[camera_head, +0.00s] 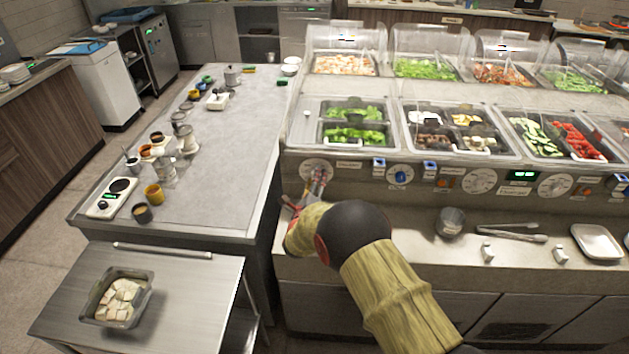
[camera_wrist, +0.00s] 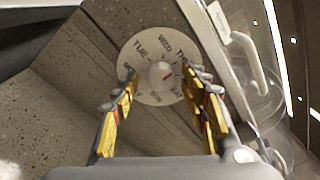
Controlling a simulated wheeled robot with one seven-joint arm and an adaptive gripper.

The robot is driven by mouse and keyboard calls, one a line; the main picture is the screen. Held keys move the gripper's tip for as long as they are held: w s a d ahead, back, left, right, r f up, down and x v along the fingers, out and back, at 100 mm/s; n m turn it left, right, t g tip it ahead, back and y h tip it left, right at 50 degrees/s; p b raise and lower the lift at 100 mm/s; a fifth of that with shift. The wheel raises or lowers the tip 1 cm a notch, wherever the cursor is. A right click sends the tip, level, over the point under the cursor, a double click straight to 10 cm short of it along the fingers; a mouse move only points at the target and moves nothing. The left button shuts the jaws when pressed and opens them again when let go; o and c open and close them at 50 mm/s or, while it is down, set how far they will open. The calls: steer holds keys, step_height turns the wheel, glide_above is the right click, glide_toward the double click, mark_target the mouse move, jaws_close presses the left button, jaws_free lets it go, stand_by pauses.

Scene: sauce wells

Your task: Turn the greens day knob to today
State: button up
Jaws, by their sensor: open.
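The greens day knob is a small pale round knob (camera_wrist: 160,71) with a red mark, on a white dial (camera_wrist: 150,94) lettered with days. TUE, WED and SAT are readable; the label to the right is covered by my finger. The red mark points right and slightly up, toward that covered part. In the head view the dial (camera_head: 308,166) is on the counter's front panel, below the greens pans (camera_head: 352,123). My gripper (camera_head: 318,178) is open in front of it. In the wrist view my fingers (camera_wrist: 160,82) are either side of the knob; contact cannot be told.
More dials, such as one with a blue knob (camera_head: 400,174), run right along the panel. A small green display (camera_head: 522,175) is unreadable. Below, the ledge holds a metal cup (camera_head: 450,222), tongs (camera_head: 512,235) and a white tray (camera_head: 597,241). A clear cover (camera_wrist: 245,75) is close on the right.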

steer(key=shift+c, duration=0.9)
jaws_close()
steer(key=shift+m, duration=0.3)
steer(key=shift+d+m+g+y+b, duration=0.15)
steer(key=shift+m+y+b, duration=0.25)
steer(key=shift+m+b, duration=3.15)
steer(key=shift+a+m+g+y+b, duration=0.1)
steer(key=shift+m+g+y+b, duration=0.25)
steer(key=shift+m+b, duration=3.2)
steer(key=shift+m+p, duration=0.8)
steer(key=shift+m, duration=0.3)
